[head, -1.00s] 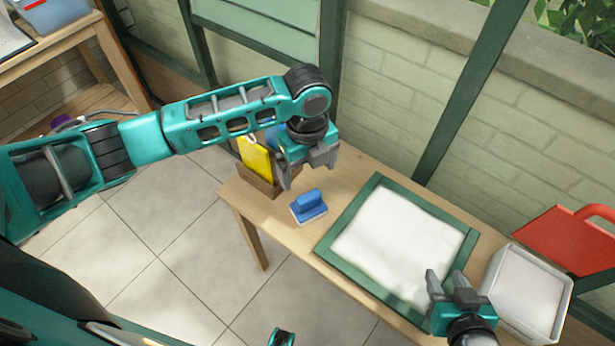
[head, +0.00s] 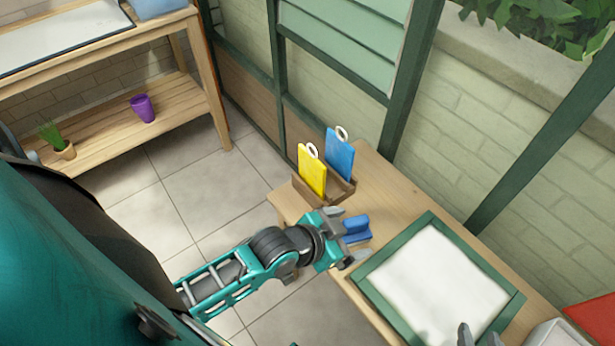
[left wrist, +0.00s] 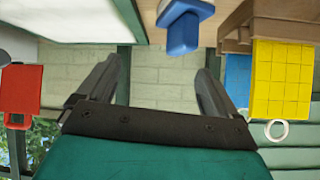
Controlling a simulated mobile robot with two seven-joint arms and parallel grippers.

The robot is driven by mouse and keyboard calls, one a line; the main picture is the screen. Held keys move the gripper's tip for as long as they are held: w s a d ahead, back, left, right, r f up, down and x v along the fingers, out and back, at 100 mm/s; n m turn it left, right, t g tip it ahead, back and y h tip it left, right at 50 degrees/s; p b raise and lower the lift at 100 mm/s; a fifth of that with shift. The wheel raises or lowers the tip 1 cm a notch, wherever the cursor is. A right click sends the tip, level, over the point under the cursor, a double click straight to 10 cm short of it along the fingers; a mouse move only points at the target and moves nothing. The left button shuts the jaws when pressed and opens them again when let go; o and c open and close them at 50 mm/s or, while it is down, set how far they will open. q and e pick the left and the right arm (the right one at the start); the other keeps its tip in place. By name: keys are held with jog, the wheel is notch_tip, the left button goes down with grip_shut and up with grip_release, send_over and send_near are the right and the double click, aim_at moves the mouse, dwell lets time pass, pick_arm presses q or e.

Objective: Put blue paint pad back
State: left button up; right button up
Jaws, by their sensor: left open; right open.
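The blue paint pad (head: 356,226) sits on the wooden table, left of the green-framed tray. My left gripper (head: 345,238) is open beside the pad at the table's front left. In the left wrist view the blue pad (left wrist: 183,32) shows above the open left gripper (left wrist: 157,75), with nothing between the fingers. Contact with the pad cannot be told.
A wooden holder (head: 305,193) behind the pad bears a yellow card (head: 312,171) and a blue card (head: 340,154). The green-framed tray (head: 367,283) fills the table's middle. A red thing (head: 597,317) and a white container (head: 555,337) are at the lower right.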

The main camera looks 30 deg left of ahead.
pick_arm(q)
jog(key=s+a+f+n+t+y, duration=0.1)
jog(key=s+a+f+n+y, duration=0.1)
jog(key=s+a, duration=0.3)
jog(key=shift+a+n, duration=0.5)
jog(key=shift+n, duration=0.3)
